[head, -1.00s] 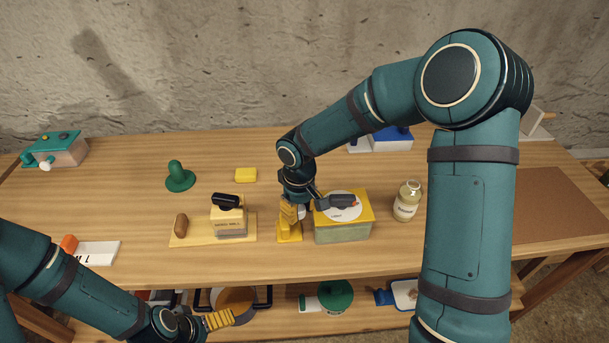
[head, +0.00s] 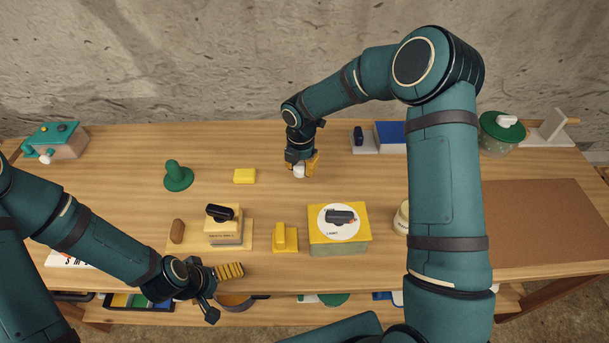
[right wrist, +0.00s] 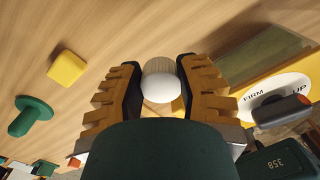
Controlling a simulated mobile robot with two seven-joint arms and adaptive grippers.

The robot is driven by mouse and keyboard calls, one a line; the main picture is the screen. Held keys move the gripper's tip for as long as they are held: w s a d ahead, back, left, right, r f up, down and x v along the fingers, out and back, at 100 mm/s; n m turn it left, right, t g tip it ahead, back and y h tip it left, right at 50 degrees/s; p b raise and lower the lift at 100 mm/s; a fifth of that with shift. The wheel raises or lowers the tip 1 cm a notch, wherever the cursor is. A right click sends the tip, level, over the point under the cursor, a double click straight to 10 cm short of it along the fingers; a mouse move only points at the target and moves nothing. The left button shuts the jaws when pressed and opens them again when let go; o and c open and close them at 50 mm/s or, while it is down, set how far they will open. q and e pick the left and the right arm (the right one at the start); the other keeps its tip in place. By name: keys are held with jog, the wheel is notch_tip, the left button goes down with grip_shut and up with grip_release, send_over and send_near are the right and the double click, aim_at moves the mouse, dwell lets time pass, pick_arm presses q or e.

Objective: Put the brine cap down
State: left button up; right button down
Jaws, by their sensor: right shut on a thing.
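My right gripper (head: 300,168) is shut on a small white cap (head: 299,171), which I take to be the brine cap. In the right wrist view the cap (right wrist: 160,84) sits between the two ridged yellow fingers, with a rounded white end towards the camera and a ribbed side beyond. The gripper points down over the back middle of the table; I cannot tell whether the cap touches the wood. A glass jar (head: 402,217) stands at the right, mostly hidden behind my right arm. My left gripper (head: 220,290) is open and empty near the table's front edge.
A yellow piece (head: 245,176) and a green knobbed thing (head: 178,176) lie to the left. Bare wood (head: 355,180) surrounds the gripper.

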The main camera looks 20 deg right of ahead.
aim_at(302, 191)
pick_arm(q)
jog(key=shift+w+d+r, duration=0.1)
jog(key=shift+r, duration=0.05)
pick_arm(e)
jog(key=shift+w+d+n, duration=0.1)
jog(key=shift+w+n, duration=0.15)
jog(key=shift+n, duration=0.15)
pick_arm(q)
jog(key=shift+w, duration=0.1)
pick_arm(e)
jog(key=shift+f, duration=0.2)
pick_arm(q)
jog(key=shift+r, duration=0.1)
pick_arm(e)
jog(key=shift+w+f, duration=0.1)
jog(key=shift+f, duration=4.7)
pick_arm(q)
jog(key=shift+d, duration=0.1)
pick_arm(e)
jog(key=shift+f, duration=0.1)
pick_arm(q)
jog(key=shift+f+b, duration=0.3)
jog(key=shift+f, duration=0.2)
pick_arm(e)
jog(key=shift+f, duration=0.35)
jog(key=c, duration=0.7)
grip_release()
jog(key=shift+o, duration=0.2)
